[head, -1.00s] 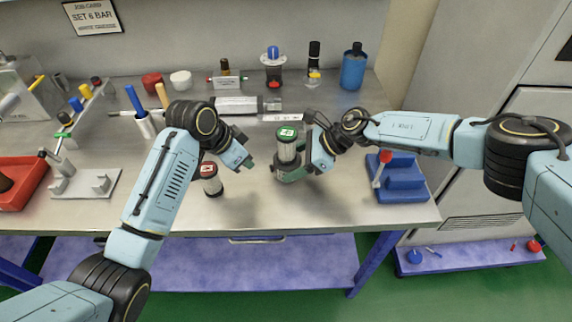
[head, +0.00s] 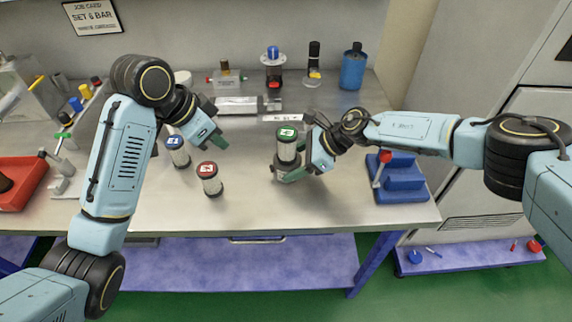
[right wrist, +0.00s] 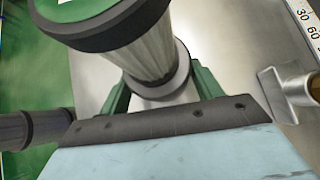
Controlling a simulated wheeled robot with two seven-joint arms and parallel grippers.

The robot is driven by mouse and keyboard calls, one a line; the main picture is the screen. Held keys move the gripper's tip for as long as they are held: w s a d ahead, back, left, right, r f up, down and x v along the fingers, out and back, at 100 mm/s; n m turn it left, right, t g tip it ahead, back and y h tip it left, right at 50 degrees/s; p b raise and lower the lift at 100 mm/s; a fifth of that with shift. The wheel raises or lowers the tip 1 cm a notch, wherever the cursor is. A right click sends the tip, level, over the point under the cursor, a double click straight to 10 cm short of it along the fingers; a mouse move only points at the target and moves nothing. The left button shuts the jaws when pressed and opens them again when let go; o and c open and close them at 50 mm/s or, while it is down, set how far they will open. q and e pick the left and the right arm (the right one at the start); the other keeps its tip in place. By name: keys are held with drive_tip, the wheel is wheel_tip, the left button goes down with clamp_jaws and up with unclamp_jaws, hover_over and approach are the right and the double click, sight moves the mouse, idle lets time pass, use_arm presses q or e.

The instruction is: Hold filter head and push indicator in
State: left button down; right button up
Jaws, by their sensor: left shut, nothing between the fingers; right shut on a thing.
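My right gripper (head: 305,163) is shut on a ribbed canister with a green lid (head: 286,133), upright near the middle of the bench. In the right wrist view the green fingers (right wrist: 165,100) stand either side of the canister's pale body (right wrist: 152,58), under its dark rim. My left gripper (head: 219,141) is shut and empty, above the bench, beyond the red-lidded canister (head: 209,179) and right of the blue-lidded canister (head: 178,152). I cannot tell which part is the filter head or its indicator.
At the back stand a flanged part with a blue top (head: 273,62), a small fitting block (head: 226,76), a black-topped bottle (head: 314,62) and a blue bottle (head: 353,68). A blue fixture with a red knob (head: 400,180) stands right. The bench front is clear.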

use_arm(q)
drive_tip(key=shift+s+a+r, duration=0.1)
drive_tip(key=shift+a+r, duration=0.05)
drive_tip(key=shift+r, duration=0.15)
use_arm(e)
drive_tip(key=o, duration=1.1)
